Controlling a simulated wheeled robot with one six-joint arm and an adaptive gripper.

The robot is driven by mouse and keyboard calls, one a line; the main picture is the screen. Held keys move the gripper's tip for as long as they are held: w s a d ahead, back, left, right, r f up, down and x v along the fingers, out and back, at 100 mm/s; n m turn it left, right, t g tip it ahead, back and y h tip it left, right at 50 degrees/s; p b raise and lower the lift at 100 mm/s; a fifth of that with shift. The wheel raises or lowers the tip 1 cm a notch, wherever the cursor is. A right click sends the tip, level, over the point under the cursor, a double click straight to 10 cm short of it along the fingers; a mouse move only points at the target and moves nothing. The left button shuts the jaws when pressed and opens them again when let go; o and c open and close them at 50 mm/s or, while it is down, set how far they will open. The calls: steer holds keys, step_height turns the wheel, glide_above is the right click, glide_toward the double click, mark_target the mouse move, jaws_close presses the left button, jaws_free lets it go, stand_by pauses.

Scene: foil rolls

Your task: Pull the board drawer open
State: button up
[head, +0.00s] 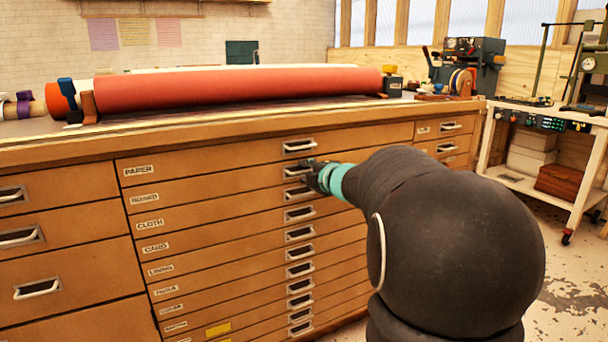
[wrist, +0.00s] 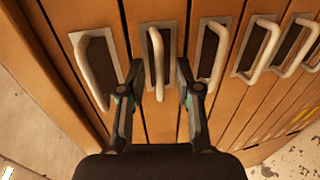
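The board drawer (head: 225,184) is the second one down in the middle stack, under the paper drawer. Its label (head: 144,198) is blurred in the head view. Its front looks flush with the drawers around it. Its metal handle (head: 292,171) is partly covered by my gripper (head: 313,173) in the head view. In the wrist view the handle (wrist: 158,62) stands between the fingertips of my gripper (wrist: 159,75). The fingers are open, one on each side of the handle, with visible gaps. I cannot tell how deep the handle sits between them.
The paper drawer handle (wrist: 95,70) is close beside one finger, and the cloth drawer handle (wrist: 214,58) is beside the other. A large red roll (head: 240,86) lies on the cabinet top. A white trolley (head: 545,160) stands at the right. Some speckled floor (head: 565,300) is clear there.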

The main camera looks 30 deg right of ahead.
steer(key=shift+w, duration=0.15)
steer(key=shift+c, duration=0.3)
jaws_close()
